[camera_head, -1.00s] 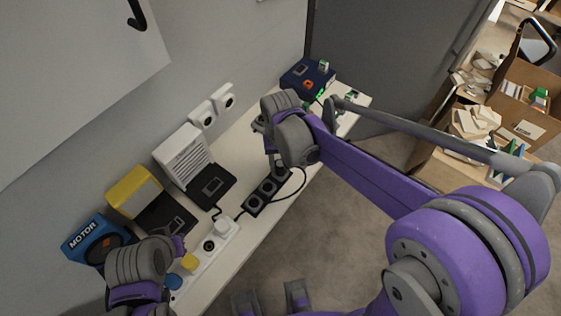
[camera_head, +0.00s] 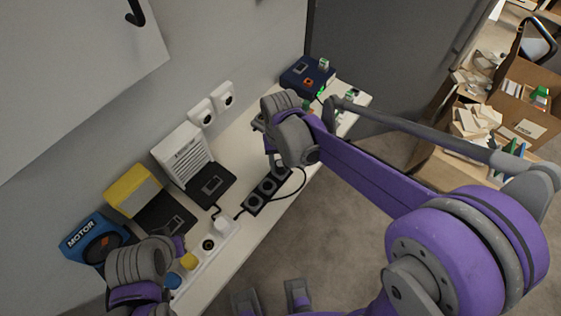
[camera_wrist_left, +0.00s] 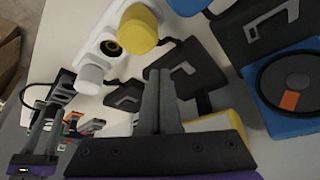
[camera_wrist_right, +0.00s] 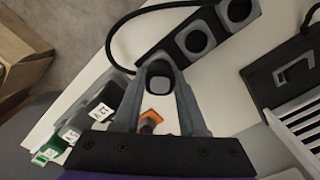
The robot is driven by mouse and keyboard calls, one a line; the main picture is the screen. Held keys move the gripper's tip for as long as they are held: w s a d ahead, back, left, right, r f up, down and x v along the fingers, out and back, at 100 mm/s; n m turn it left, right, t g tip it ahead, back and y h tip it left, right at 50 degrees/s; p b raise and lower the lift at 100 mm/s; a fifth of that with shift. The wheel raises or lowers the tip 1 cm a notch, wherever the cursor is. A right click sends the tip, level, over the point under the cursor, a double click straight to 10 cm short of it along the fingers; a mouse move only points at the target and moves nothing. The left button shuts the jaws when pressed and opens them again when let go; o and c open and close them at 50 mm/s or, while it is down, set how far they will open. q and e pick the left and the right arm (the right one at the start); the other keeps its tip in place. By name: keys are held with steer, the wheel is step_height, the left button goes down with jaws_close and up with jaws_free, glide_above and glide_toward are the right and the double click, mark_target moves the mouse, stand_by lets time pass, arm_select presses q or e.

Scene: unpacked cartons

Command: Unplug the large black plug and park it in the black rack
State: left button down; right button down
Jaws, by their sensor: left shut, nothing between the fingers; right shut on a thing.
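The large black plug (camera_wrist_right: 160,72) is between the fingertips of my right gripper (camera_wrist_right: 161,82), which is shut on it. It is at the near end of the black rack (camera_wrist_right: 155,52) in the right wrist view; I cannot tell how deep it sits. The rack also shows in the head view (camera_head: 254,203), with two round holes uncovered. The white power strip (camera_head: 215,255) has one bare socket (camera_head: 208,245) between a white plug (camera_head: 222,227) and a yellow plug (camera_head: 189,261). My left gripper (camera_wrist_left: 160,75) is shut and empty close to the yellow plug.
A black cable (camera_head: 303,185) loops beside the rack. The blue motor box (camera_head: 88,240), yellow box (camera_head: 133,188) and white vented box (camera_head: 182,153) stand along the wall. A dark blue box (camera_head: 307,75) is at the far end, with small labelled plugs (camera_wrist_right: 103,108) near my right gripper.

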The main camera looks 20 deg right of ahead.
mark_target(280, 163)
steer(key=shift+f, duration=0.3)
stand_by(0.4)
steer(key=shift+c, duration=1.9)
jaws_free()
step_height(280, 163, up, 11)
steer(key=shift+p, duration=0.3)
